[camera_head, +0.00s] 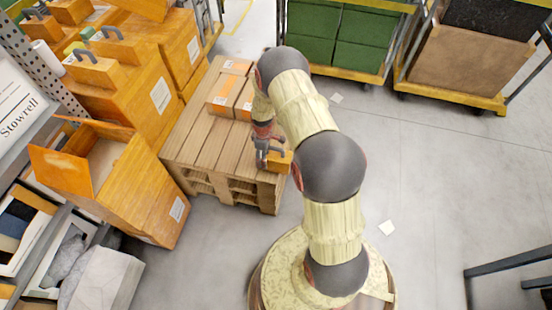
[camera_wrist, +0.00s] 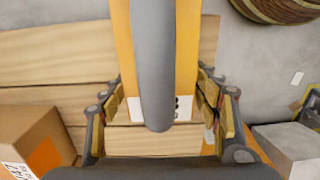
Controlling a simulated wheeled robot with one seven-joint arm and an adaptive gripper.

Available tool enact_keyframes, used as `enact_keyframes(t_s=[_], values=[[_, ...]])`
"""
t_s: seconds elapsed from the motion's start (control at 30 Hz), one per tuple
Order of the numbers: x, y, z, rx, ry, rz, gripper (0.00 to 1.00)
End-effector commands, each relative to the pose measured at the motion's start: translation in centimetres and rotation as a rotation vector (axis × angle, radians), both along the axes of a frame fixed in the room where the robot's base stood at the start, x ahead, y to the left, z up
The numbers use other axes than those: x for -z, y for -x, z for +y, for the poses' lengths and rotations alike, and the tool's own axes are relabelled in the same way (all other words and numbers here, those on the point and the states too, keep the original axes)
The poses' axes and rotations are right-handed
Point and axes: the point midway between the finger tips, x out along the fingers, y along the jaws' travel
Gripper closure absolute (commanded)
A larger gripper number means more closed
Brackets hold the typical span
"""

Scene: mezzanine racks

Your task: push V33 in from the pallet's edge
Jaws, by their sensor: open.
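A small orange box with a grey handle (camera_head: 281,162), which may be V33, sits at the right front edge of the pallet (camera_head: 188,150). In the wrist view the orange box (camera_wrist: 187,55) lies ahead of and between my fingers, with its grey handle (camera_wrist: 154,60) running over it. It carries a white label (camera_wrist: 136,108), too small and covered to read. My gripper (camera_head: 270,152) is at this box, partly hiding it. In the wrist view my gripper (camera_wrist: 163,120) has its fingers spread to either side of the box's near end. Whether they touch it I cannot tell.
An open orange crate (camera_head: 150,190) and stacked boxes (camera_head: 150,70) stand close on the pallet's left. Carts with green bins (camera_head: 345,40) are at the back. The grey floor (camera_head: 430,170) on the right is mostly clear.

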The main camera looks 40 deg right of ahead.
Motion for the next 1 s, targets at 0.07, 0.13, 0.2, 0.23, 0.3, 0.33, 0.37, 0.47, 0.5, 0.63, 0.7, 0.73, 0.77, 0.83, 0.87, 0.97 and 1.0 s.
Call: enact_keyframes(t_s=[0.07, 0.13, 0.2, 0.23, 0.3, 0.33, 0.37, 0.47, 0.5, 0.63, 0.7, 0.73, 0.77, 0.83, 0.87, 0.97, 1.0], values=[[0.0, -0.3, 0.3, -0.001, 0.001, -0.001, 0.38], [0.0, -0.6, 0.5, 0.0, 0.0, -0.001, 0.38], [0.0, -0.8, 0.6, 0.0, 0.001, -0.002, 0.38], [0.0, -1.0, 0.7, 0.0, 0.001, -0.002, 0.38], [0.0, -1.2, 0.9, 0.0, 0.001, -0.002, 0.38], [0.0, -1.3, 1.0, 0.0, 0.0, -0.001, 0.38], [0.0, -1.4, 1.1, -0.001, 0.0, -0.001, 0.38], [0.0, -1.7, 1.4, -0.001, 0.0, 0.0, 0.38], [0.0, -1.8, 1.6, -0.001, 0.0, 0.0, 0.38], [0.0, -2.2, 1.9, 0.0, 0.0, 0.0, 0.38], [0.0, -2.5, 2.1, 0.0, 0.0, 0.0, 0.38], [0.0, -2.6, 2.2, 0.0, 0.0, 0.0, 0.38], [0.0, -2.7, 2.3, 0.0, 0.001, -0.001, 0.38], [0.0, -3.0, 2.5, 0.0, 0.0, -0.001, 0.38], [0.0, -3.1, 2.6, 0.0, 0.0, -0.001, 0.38], [0.0, -3.3, 2.8, -0.001, 0.0, -0.001, 0.38], [0.0, -3.4, 2.9, 0.0, 0.0, -0.001, 0.38]])
